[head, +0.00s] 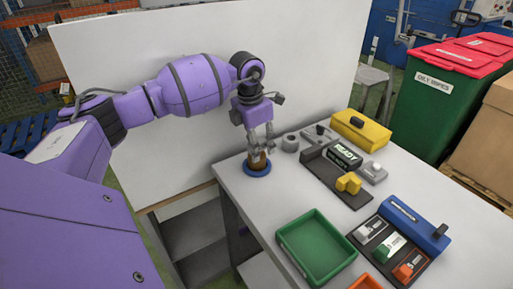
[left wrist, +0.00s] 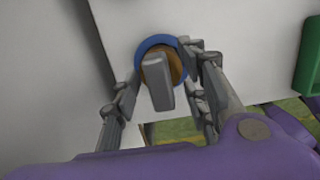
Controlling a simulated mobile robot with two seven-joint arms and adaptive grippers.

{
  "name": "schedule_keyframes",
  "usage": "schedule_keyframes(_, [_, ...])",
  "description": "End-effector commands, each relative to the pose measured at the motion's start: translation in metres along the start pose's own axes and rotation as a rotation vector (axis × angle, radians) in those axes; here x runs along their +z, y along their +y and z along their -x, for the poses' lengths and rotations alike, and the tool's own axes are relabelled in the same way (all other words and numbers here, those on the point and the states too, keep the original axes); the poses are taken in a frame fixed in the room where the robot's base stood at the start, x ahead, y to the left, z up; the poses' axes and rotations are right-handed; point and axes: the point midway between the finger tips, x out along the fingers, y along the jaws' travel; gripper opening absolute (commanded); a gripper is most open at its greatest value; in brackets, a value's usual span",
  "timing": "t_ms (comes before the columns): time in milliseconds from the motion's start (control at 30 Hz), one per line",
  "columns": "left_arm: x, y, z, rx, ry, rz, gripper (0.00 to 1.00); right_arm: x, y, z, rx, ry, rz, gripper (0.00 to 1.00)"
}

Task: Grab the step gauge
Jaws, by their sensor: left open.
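My left gripper (head: 259,150) is open and points down at the table's far left corner. Between its fingers stands a brown round piece (head: 258,162) on a blue ring base (head: 257,171). In the left wrist view a grey upright block (left wrist: 158,82) rises from the brown piece, between the open fingers, inside the blue ring (left wrist: 151,42). I cannot tell whether they touch it. A yellow stepped block (head: 348,183) sits on a dark fixture by a READY sign (head: 343,156). I cannot tell for certain which piece is the step gauge. My right gripper is out of view.
A green tray (head: 285,236) lies at the table's front. Right of it are a dark tray with small grey, green and orange pieces and a blue case (head: 414,222). A yellow case (head: 361,129) and grey parts (head: 291,142) stand at the back. A white panel (head: 185,40) rises behind my left arm.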

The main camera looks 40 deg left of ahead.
Motion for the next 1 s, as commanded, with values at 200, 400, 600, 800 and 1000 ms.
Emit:
schedule_keyframes(200, [0.000, 0.000, 0.000, 0.000, 0.000, -0.001, 0.35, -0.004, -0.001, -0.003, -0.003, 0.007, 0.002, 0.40])
schedule_keyframes(400, [0.000, 0.000, 0.000, 0.001, 0.000, -0.001, 0.09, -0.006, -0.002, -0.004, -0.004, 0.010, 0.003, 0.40])
schedule_keyframes(600, [0.000, 0.000, 0.001, 0.001, -0.001, -0.001, 0.00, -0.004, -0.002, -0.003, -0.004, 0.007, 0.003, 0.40])
schedule_keyframes(800, [0.001, 0.000, 0.001, 0.001, -0.001, -0.001, 0.00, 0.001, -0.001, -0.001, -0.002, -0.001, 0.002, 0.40])
schedule_keyframes(1000, [0.002, 0.001, 0.012, 0.003, -0.002, -0.001, 0.00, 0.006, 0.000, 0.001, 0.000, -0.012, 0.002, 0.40])
